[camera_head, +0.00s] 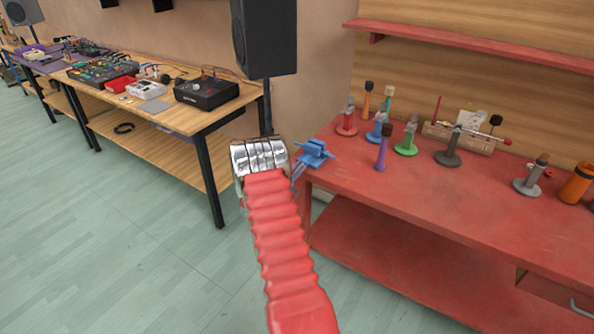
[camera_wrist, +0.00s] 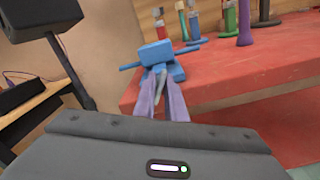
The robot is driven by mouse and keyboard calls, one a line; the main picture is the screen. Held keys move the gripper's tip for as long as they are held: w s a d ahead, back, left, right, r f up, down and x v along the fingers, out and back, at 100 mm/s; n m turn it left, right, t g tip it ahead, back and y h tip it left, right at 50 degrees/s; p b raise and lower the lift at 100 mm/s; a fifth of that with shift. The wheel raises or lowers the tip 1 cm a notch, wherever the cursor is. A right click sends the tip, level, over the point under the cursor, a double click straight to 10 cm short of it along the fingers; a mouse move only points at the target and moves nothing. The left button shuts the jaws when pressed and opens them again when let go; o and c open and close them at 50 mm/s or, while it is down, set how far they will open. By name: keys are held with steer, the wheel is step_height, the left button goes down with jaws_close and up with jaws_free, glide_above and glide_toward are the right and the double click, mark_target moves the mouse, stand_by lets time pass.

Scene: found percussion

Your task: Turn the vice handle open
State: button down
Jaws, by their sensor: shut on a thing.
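A blue vice (camera_head: 315,151) sits at the left front corner of the red workbench (camera_head: 430,205). In the wrist view the vice (camera_wrist: 158,54) is straight ahead, with a blue bar sticking out on each side. My gripper (camera_head: 298,172) is at the near side of the vice, mostly hidden behind my arm in the head view. In the wrist view the two purple fingers of my gripper (camera_wrist: 162,86) are close together, shut on a thin grey piece, the vice handle (camera_wrist: 160,75). Most of the handle is hidden between the fingers.
Several coloured stands and tools, such as a purple one (camera_head: 382,154) and a green one (camera_head: 405,142), stand on the bench right of the vice. A black speaker (camera_head: 264,38) rises behind left. A wooden table (camera_head: 180,118) with electronics is at left. The floor between is clear.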

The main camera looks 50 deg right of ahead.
steer(key=c, duration=1.8)
jaws_free()
steer(key=shift+c, duration=0.2)
steer(key=s+a, duration=0.1)
steer(key=a, duration=1.2)
steer(key=shift+s+a, duration=0.15)
steer(key=shift+a, duration=0.2)
